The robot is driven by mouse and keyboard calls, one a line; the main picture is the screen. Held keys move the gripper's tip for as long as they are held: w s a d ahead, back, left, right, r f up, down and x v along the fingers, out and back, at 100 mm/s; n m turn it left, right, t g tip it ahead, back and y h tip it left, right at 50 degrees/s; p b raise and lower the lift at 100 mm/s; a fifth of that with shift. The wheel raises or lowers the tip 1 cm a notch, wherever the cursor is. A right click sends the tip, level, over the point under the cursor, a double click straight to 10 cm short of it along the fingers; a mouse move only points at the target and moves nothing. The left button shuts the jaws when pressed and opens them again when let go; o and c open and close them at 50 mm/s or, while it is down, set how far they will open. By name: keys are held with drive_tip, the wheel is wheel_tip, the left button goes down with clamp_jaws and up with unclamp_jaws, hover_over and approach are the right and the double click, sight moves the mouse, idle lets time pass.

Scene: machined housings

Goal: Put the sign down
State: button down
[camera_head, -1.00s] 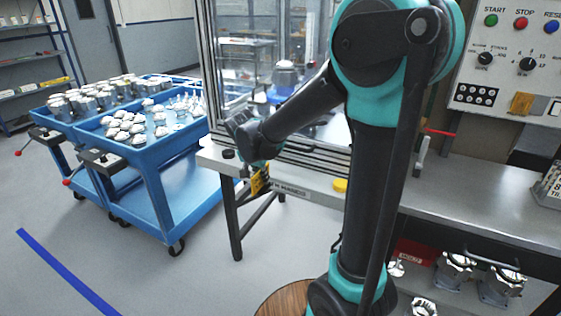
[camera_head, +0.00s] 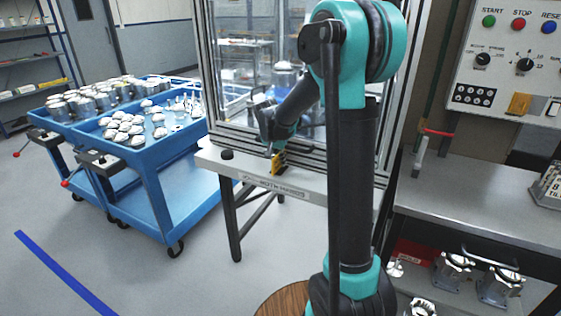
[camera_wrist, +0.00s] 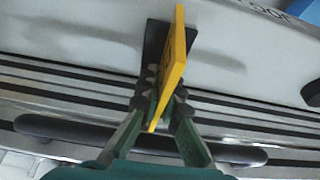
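The sign (camera_head: 278,163) is a small yellow plate at the front of the workbench, below my gripper (camera_head: 274,148). In the wrist view the yellow sign (camera_wrist: 174,70) stands edge-on between the fingertips of my gripper (camera_wrist: 160,95), which are closed against both sides of it. A dark flat part or shadow shows beside the sign's far end. The sign is over the bench top (camera_head: 305,188); I cannot tell whether it touches it.
A black knob (camera_head: 227,154) sits on the bench's left corner. The framed glass enclosure (camera_head: 238,80) rises just behind the sign. Blue carts (camera_head: 150,160) with metal parts stand left. A control panel (camera_head: 510,65) hangs right.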

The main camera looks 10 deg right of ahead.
drive_tip(key=shift+f, duration=0.1)
drive_tip(key=c, duration=1.7)
unclamp_jaws()
drive_tip(key=v, duration=1.1)
drive_tip(key=shift+s+a+r, duration=0.1)
drive_tip(key=shift+a+r, duration=0.05)
drive_tip(key=shift+r, duration=0.1)
drive_tip(key=shift+s+r, duration=0.1)
drive_tip(key=shift+s, duration=0.1)
drive_tip(key=s+d+f+n+y, duration=0.1)
drive_tip(key=s+d+f+n, duration=0.1)
drive_tip(key=s+f, duration=0.4)
drive_tip(key=s+d+f+n, duration=0.2)
drive_tip(key=s+f, duration=0.4)
drive_tip(key=s, duration=0.5)
drive_tip(key=s+d+f+n+y, duration=0.1)
drive_tip(key=s+d+f+n, duration=0.1)
drive_tip(key=s+f, duration=0.4)
drive_tip(key=shift+s+d+n+t+y, duration=0.15)
drive_tip(key=shift+s+n, duration=0.15)
drive_tip(key=shift+s, duration=0.6)
drive_tip(key=shift+s+d+n+t+y, duration=0.15)
drive_tip(key=shift+s+n, duration=0.15)
drive_tip(key=shift+s, duration=0.6)
